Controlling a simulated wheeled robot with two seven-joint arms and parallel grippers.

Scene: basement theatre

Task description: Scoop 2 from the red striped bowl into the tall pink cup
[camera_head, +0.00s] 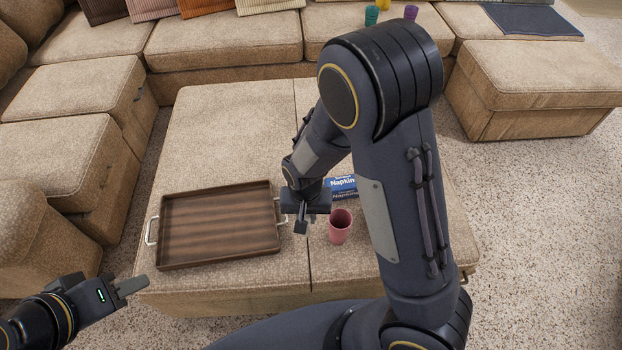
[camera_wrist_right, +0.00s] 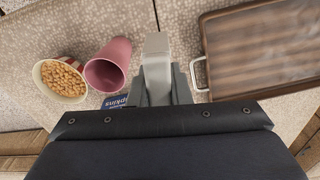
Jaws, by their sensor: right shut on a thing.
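The tall pink cup (camera_head: 340,227) stands upright on the beige ottoman, and it shows in the right wrist view (camera_wrist_right: 108,66). The red striped bowl (camera_wrist_right: 61,80), full of small tan pieces, is beside the cup in the right wrist view; my right arm hides it in the head view. My right gripper (camera_head: 301,222) is above the ottoman between tray and cup, shut on a light grey scoop (camera_wrist_right: 157,68), of which only part shows. No pieces are visible on it. My left gripper (camera_head: 131,287) is at the lower left, away from these objects; its jaw gap is unclear.
A brown wooden tray (camera_head: 218,257) with metal handles lies empty at the ottoman's left. A blue napkin box (camera_head: 343,187) lies behind the cup. Sofas surround the ottoman (camera_head: 230,115), whose far part is clear. Colourful cups (camera_head: 371,15) stand on the sofa behind.

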